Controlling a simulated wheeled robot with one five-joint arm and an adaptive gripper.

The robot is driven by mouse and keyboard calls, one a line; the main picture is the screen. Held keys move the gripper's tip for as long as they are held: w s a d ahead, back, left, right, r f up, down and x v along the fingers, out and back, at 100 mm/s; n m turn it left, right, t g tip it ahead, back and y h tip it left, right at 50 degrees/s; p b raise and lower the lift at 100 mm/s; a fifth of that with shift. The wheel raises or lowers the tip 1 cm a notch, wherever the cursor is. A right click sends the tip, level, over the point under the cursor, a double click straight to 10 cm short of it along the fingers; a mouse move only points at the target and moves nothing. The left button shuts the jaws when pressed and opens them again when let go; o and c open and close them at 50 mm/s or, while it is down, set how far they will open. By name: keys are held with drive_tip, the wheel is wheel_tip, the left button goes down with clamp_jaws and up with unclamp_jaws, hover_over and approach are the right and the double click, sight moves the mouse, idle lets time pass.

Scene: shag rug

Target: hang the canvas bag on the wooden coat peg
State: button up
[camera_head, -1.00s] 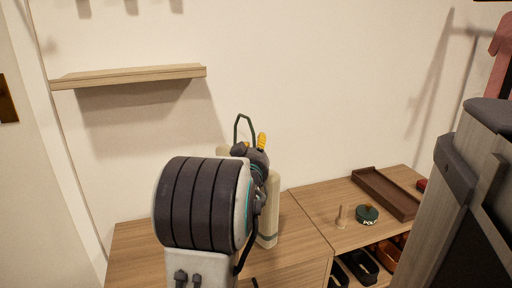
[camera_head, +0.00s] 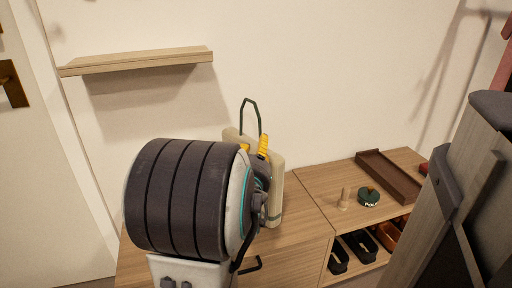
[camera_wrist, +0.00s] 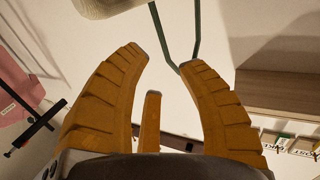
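The cream canvas bag (camera_head: 276,190) stands upright on the wooden cabinet, partly hidden behind my arm. Its dark green handle (camera_head: 250,103) makes a loop above the bag's top. My gripper (camera_head: 256,148), with yellow-orange fingers, is in front of the bag near the foot of the loop. In the wrist view the fingers of my gripper (camera_wrist: 162,62) are spread apart. The green handle (camera_wrist: 160,30) reaches down close to the right fingertip; I cannot tell whether they touch. Part of the bag (camera_wrist: 105,8) shows at that view's top edge. I cannot make out the wooden coat peg.
A wooden wall shelf (camera_head: 135,61) is at upper left, with a door (camera_head: 20,170) beside it. On the cabinet (camera_head: 310,190) to the right are a small wooden figure (camera_head: 343,199), a green tin (camera_head: 369,197) and a brown tray (camera_head: 388,177). Dark shoes (camera_head: 360,246) sit below.

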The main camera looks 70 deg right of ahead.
drive_tip(key=shift+b+v, duration=1.05)
drive_tip(key=shift+b, duration=0.05)
drive_tip(key=shift+f, duration=0.1)
drive_tip(key=w+a+f+n+t+y, duration=0.2)
drive_tip(key=w+a+f+y, duration=0.1)
drive_tip(key=w+a, duration=0.3)
drive_tip(key=w+a+f+n+t+y, duration=0.2)
drive_tip(key=w+a+f+y, duration=0.15)
drive_tip(key=w, duration=0.45)
drive_tip(key=w+a+f+n+y, duration=0.2)
drive_tip(key=w+a+f+y, duration=0.1)
drive_tip(key=a, duration=0.4)
drive_tip(key=w+a+f+n+y, duration=0.2)
drive_tip(key=a+f+n+y, duration=0.1)
drive_tip(key=a, duration=0.4)
drive_tip(key=s+a+f+n+g+y, duration=0.2)
drive_tip(key=s+a, duration=0.3)
drive_tip(key=a, duration=0.4)
drive_tip(key=s+a+f+n+g+y, duration=0.2)
drive_tip(key=s+a+n+g+y, duration=0.1)
drive_tip(key=a, duration=0.6)
drive_tip(key=shift+s+a+n+g, duration=0.15)
drive_tip(key=shift+s+n+g, duration=0.15)
drive_tip(key=shift+s+n, duration=0.45)
